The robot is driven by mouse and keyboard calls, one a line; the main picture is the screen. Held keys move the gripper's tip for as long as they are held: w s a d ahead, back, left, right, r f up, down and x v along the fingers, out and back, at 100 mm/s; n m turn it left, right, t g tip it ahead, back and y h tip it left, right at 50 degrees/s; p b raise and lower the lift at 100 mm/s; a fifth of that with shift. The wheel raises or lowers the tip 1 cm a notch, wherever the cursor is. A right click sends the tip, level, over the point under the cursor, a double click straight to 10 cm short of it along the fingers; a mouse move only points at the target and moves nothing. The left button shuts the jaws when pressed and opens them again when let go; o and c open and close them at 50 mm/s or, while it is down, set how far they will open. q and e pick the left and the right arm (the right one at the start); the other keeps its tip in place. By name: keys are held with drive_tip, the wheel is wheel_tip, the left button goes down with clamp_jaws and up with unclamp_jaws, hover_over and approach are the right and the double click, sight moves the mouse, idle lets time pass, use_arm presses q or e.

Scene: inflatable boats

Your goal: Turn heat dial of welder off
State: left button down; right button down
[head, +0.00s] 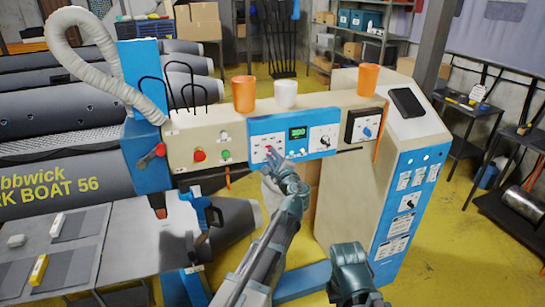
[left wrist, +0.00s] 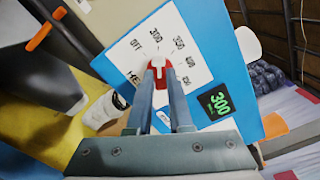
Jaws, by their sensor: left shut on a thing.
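The heat dial (head: 268,149), a red knob with a white part, sits on a white label on the welder's blue panel (head: 318,146). The left wrist view shows the dial (left wrist: 159,64) between the fingertips, with number marks around it. My left gripper (head: 276,158) is shut on the dial; in the left wrist view its two fingers (left wrist: 160,72) lie on either side. The dial's exact setting is hard to read. A green display beside it (head: 297,132) reads 300, also in the left wrist view (left wrist: 216,103).
Orange cups (head: 243,94) and a white cup (head: 286,93) stand on the beam above the panel. Red and green buttons (head: 199,155) lie left of it, another dial (head: 367,132) right. A control cabinet (head: 400,190) stands at right. A blue-handled tool (head: 203,211) hangs lower left.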

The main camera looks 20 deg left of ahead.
use_arm(q)
drive_tip(key=n, duration=0.3)
drive_tip(key=shift+n, duration=2.4)
drive_tip(key=c, duration=0.8)
unclamp_jaws()
drive_tip(key=v, duration=1.4)
